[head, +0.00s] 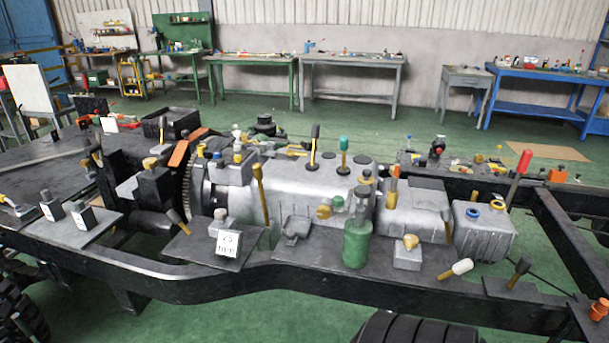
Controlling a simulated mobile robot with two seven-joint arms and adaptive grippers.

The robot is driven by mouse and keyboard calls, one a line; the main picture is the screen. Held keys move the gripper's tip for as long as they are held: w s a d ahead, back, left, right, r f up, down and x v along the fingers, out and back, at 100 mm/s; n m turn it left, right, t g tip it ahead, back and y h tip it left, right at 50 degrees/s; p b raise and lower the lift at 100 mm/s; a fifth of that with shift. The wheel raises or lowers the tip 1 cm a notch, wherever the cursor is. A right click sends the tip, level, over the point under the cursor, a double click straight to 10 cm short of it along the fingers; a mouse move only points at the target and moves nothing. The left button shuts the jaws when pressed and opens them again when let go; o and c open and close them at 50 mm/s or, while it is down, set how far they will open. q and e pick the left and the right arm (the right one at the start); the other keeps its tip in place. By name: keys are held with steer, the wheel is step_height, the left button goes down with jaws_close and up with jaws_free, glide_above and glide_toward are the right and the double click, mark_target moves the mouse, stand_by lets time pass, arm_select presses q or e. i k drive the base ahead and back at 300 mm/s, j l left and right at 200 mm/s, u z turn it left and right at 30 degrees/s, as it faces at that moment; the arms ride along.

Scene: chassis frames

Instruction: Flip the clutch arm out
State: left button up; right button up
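The silver gearbox (285,185) lies along the middle of the black chassis frame, with a toothed flywheel ring (188,185) at its left end. A yellow lever (260,188) stands almost upright against its near side, close to the bell housing. A black-knobbed lever (314,147) and a green-knobbed lever (343,151) rise from its top. A black-handled lever (179,222) leans at the lower left, and a thin yellow one (446,226) is farther right. I cannot tell for sure which lever is the clutch arm. Neither of my grippers is in view.
A green bottle-shaped jack (356,243) stands in front of the gearbox. A plate with a numbered white tag (229,243) lies left of it. A red-handled lever (519,176) rises at the right. The near frame rail (290,276) crosses the front. Workbenches stand far back.

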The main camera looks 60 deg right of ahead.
mark_target(257, 169)
steer(key=z, duration=1.65)
